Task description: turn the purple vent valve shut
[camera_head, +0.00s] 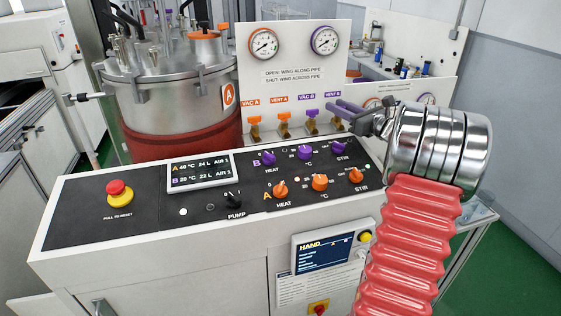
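The purple vent valve is under the VENT B label (333,94) on the white valve panel (290,88). My gripper (334,105) reaches in from the right and covers most of this valve.
Left of the fingers stand the purple VAC B valve (311,114) and the orange VENT A (284,117) and VAC A (254,119) valves. Two gauges are above. A black console (150,215) with knobs and a red button (119,192) lies below. A steel vessel (165,100) is left.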

